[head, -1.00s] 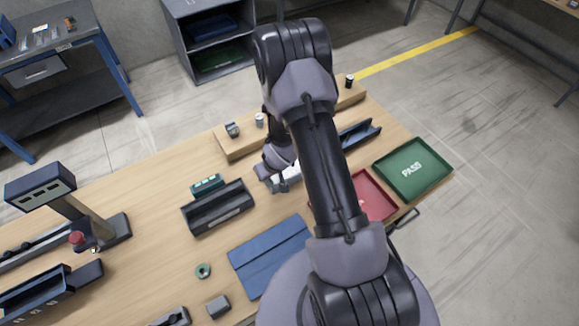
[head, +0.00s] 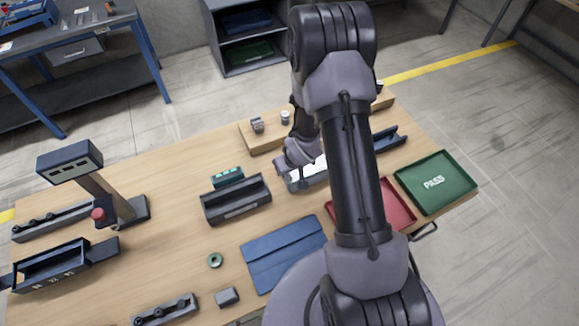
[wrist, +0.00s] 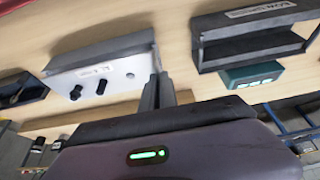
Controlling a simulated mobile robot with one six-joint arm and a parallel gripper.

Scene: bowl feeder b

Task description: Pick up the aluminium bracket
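I cannot single out the aluminium bracket for sure. A small grey metal part (head: 257,124) stands on the wooden block at the back and may be it. My gripper (wrist: 158,82) hangs over the middle of the table, its two fingers close together with nothing visible between them. The fingertips show beside the right end of a grey holder with a pale plate (wrist: 115,78), which carries two dark pegs, a hole and a label. I cannot tell whether they touch it. In the head view my arm hides part of this holder (head: 298,184).
A dark tray (head: 236,205) and a teal box (head: 228,176) lie left of the holder. A red tray (head: 398,207) and a green PASS tray (head: 436,183) are at the right. A blue mat (head: 282,252) lies in front. A stand (head: 105,190) rises at the left.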

